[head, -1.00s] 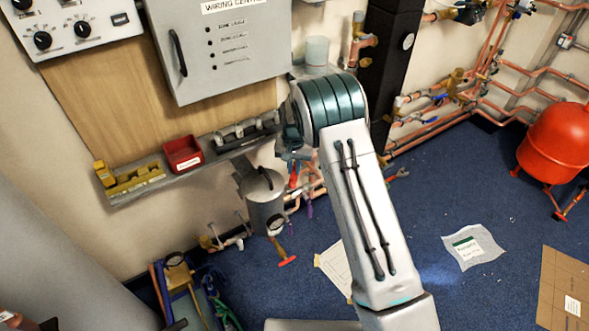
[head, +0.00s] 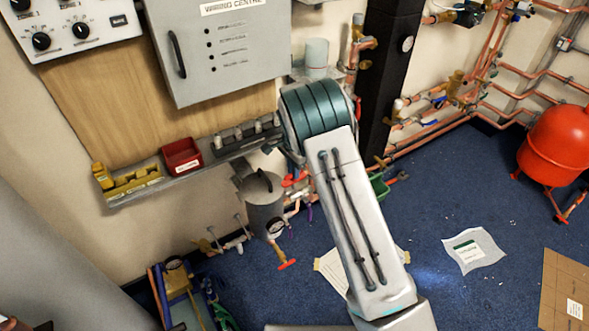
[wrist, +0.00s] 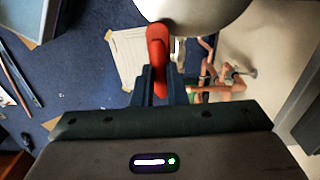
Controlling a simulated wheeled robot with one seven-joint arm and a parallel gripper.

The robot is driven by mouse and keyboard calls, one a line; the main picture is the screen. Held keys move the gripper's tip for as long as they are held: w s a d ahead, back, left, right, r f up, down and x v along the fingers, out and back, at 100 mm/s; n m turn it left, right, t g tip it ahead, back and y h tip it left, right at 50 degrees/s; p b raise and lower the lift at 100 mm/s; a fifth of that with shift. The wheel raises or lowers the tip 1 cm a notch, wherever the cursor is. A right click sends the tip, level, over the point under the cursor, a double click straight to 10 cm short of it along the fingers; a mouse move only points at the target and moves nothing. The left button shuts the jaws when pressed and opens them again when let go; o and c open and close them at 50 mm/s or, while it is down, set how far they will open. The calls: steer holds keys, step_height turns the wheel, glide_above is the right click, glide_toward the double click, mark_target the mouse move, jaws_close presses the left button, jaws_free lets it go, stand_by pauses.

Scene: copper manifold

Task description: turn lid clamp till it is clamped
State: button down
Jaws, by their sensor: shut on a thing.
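In the wrist view, the red handle (wrist: 158,42), which looks like the lid clamp's lever, stands between the two dark fingers of my gripper (wrist: 160,76). The fingers are shut on it. Its far end lies against the rim of a pale rounded body (wrist: 195,8), so the clamp's seat is hidden. In the head view, a grey canister (head: 263,212) with a black handle on its lid stands below the wall shelf. A red piece (head: 294,180) shows just right of it. My arm hides the gripper there.
Copper pipes (wrist: 218,82) run close to the right of my gripper in the wrist view. A shelf (head: 200,172) with a red bin (head: 182,155) is above left of the canister. A red tank (head: 556,145) stands far right.

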steer(key=shift+a+r+m, duration=0.1)
steer(key=shift+a+m, duration=0.05)
steer(key=shift+m, duration=0.25)
steer(key=c, duration=1.5)
jaws_free()
steer(key=shift+o, duration=0.2)
step_height(320, 180, up, 14)
